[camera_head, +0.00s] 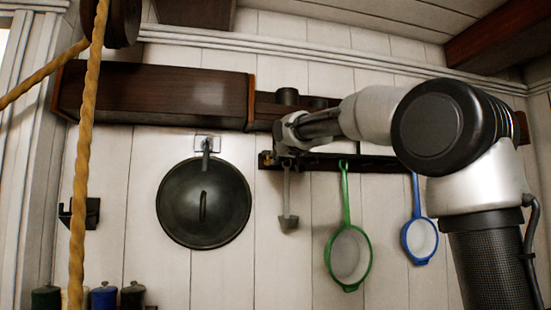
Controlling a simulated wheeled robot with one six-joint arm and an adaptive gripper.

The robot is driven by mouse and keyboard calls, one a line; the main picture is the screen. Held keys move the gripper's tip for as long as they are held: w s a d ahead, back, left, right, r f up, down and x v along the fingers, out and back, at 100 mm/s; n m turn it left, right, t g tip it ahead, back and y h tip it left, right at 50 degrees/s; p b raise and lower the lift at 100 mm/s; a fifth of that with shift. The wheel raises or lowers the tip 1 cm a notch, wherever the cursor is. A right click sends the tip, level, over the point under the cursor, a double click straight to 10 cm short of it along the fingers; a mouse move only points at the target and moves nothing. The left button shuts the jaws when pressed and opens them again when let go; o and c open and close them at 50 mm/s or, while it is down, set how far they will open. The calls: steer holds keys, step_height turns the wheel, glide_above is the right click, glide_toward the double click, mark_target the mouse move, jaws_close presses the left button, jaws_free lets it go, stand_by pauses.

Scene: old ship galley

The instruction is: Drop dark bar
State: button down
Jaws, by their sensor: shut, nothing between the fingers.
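A long dark wooden bar (160,95) runs along the upper white wall at the left. A thinner dark rail (385,163) is on the wall lower down at the right. I cannot tell which of the two the task names. My arm reaches in from the right. My gripper (284,152) is shut and empty at the left end of the thin rail, in front of it and hiding part of it. I cannot tell whether it touches the rail.
A small grey tool (288,222) hangs just below my gripper. Green (350,255) and blue (420,238) strainers hang to its right, a dark round lid (204,204) to its left. A rope (80,190) crosses the left side. Jars (103,297) stand at lower left.

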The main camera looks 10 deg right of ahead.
steer(key=f+v, duration=0.1)
steer(key=v, duration=0.9)
steer(key=s+d+f+g+h, duration=0.1)
steer(key=s+f+g, duration=0.2)
steer(key=f, duration=0.7)
steer(key=s+d+f+g+h, duration=0.1)
steer(key=s+d+f+g, duration=0.2)
steer(key=f, duration=0.7)
steer(key=s+d+f+g, duration=0.2)
steer(key=s+d+f, duration=0.1)
steer(key=s+f, duration=0.4)
steer(key=s+d+f+m+g, duration=0.1)
steer(key=s+d+f+g, duration=0.1)
steer(key=s+f, duration=0.5)
steer(key=s+d+f+m+g+h, duration=0.1)
steer(key=s+d+f, duration=0.3)
steer(key=s, duration=1.2)
steer(key=shift+s+f+g, duration=0.25)
steer(key=shift+f+g, duration=0.15)
steer(key=shift+f, duration=1.6)
